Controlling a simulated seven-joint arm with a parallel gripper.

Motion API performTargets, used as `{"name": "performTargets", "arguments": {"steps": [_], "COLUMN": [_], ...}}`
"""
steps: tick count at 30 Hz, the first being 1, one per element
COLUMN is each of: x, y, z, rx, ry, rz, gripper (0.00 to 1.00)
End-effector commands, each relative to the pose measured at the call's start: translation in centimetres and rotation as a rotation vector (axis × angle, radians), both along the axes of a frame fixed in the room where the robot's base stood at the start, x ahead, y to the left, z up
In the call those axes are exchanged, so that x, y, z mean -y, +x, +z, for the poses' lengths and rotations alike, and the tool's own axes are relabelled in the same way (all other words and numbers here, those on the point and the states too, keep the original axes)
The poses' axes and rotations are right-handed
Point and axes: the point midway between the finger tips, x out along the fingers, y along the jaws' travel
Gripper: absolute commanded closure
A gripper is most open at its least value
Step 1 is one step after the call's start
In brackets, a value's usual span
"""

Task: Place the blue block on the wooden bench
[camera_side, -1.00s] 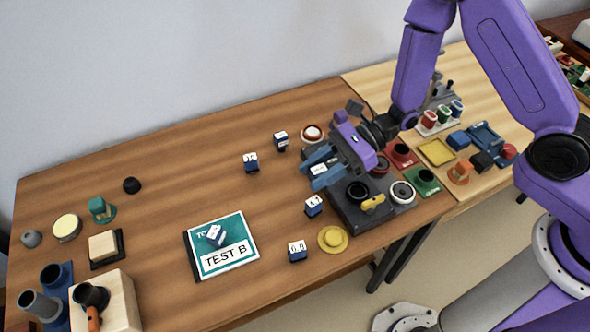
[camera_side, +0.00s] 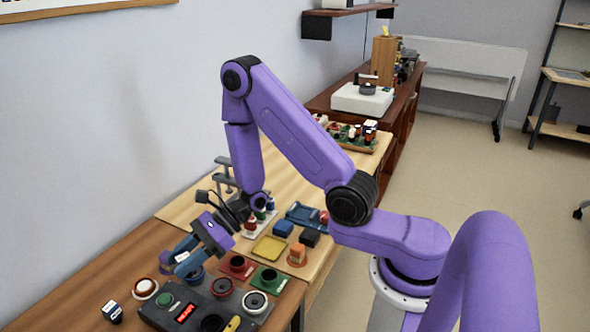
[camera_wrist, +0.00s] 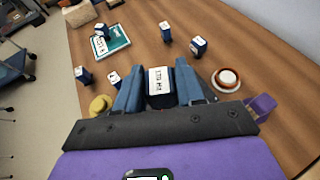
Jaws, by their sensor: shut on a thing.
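My gripper (camera_wrist: 158,92) has its two blue fingers closed on a dark blue block with a white printed label (camera_wrist: 159,80), in the wrist view. The label's text is too small to read surely. In the side view my gripper (camera_side: 182,256) is over the back of the dark control box, and the held block is hard to make out there. The brown wooden bench (camera_wrist: 250,50) lies below; it also shows in the side view (camera_side: 95,283). A plain blue block (camera_side: 283,229) sits on the lighter wooden surface (camera_side: 182,209).
Several labelled blue blocks stand on the bench, one near the side view's lower left (camera_side: 112,312). The control box (camera_side: 178,311) is close. Bare bench lies beyond the button.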

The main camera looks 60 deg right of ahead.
Motion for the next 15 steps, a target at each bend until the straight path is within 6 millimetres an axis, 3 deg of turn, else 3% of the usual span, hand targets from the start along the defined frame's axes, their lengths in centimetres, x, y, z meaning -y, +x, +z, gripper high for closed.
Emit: {"name": "performTargets", "arguments": {"steps": [1,6,15], "x": [2.4,9.9,23.9], "y": [1.3,3.9,5.1], "z": [0.0,0.0,0.0], "rx": [0.001,0.000,-0.001], "ry": [0.000,0.000,-0.002], "rz": [-0.073,-0.287,-0.654], "gripper": [0.93,0.93,0.93]}}
